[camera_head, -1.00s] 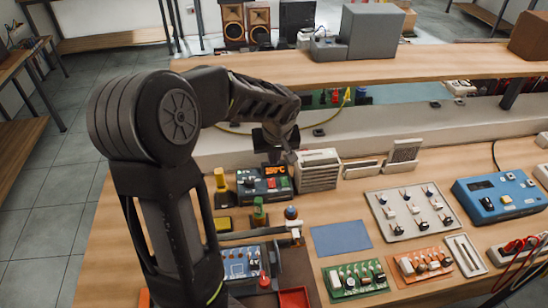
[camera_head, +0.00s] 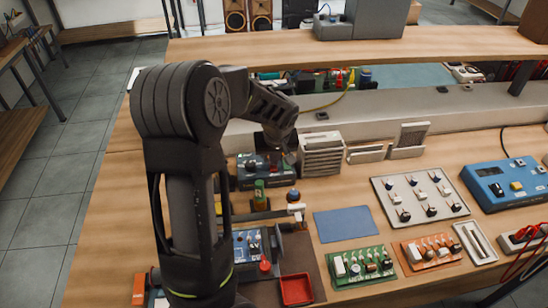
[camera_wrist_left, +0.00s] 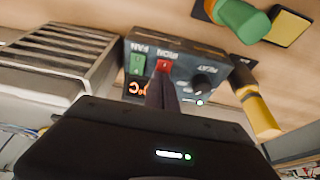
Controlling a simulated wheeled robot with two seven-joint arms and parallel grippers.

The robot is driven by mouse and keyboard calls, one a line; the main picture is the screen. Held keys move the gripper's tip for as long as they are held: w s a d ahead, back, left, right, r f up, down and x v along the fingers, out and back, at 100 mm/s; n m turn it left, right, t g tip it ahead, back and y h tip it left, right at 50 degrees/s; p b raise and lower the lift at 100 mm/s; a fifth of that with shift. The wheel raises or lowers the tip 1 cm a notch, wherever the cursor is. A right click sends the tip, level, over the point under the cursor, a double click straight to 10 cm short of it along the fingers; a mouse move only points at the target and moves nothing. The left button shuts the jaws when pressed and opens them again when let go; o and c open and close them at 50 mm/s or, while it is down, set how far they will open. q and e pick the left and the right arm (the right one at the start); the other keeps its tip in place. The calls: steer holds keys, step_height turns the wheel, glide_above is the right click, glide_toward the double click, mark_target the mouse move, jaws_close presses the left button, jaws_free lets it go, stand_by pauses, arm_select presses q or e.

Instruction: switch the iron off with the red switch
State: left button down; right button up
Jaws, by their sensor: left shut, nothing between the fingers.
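The soldering station (camera_head: 246,181) is a dark box with a blue-grey front, on the bench left of the white vented box. Part of an orange display (camera_wrist_left: 135,88) is lit. My left gripper (camera_wrist_left: 161,84) is shut and empty, its tips at the red switch; I cannot tell whether they touch. In the head view, my left gripper (camera_head: 279,160) covers the right part of the station.
The white vented box (camera_head: 321,156) stands close on the right. A yellow-handled thing (camera_wrist_left: 257,112) is beside the station. A blue mat (camera_head: 343,223) lies clear at right.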

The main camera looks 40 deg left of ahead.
arm_select(q)
steer(key=shift+a+f+b, duration=0.1)
steer(key=shift+f+b, duration=0.4)
steer(key=shift+b, duration=0.35)
steer(key=shift+r+p, duration=0.3)
steer(key=shift+r, duration=0.05)
steer(key=shift+f, duration=0.15)
steer(key=shift+s, duration=0.1)
